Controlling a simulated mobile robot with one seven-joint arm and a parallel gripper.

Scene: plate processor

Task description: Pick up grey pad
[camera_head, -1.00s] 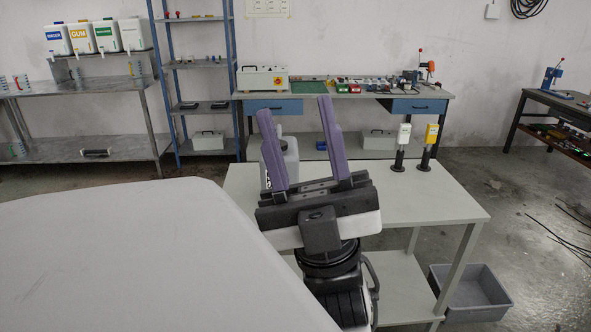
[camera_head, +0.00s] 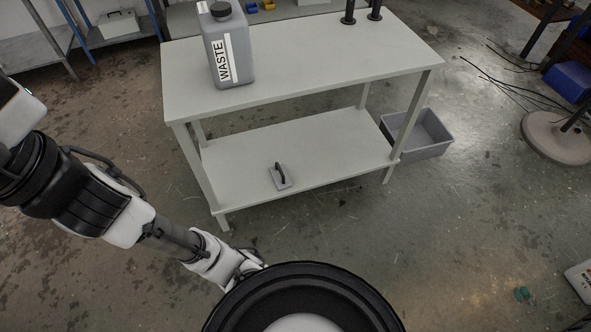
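A small grey pad (camera_head: 283,183) with a dark handle on top lies on the lower shelf (camera_head: 330,155) of the white table, near the shelf's front edge, left of its middle. Nothing touches or covers it. My arm is at the left of the view, well apart from the pad.
The table's upper top (camera_head: 290,75) overhangs the shelf. A grey WASTE canister (camera_head: 228,50) stands on its left part, with two black posts at the back. A grey bin (camera_head: 424,135) sits on the floor to the right.

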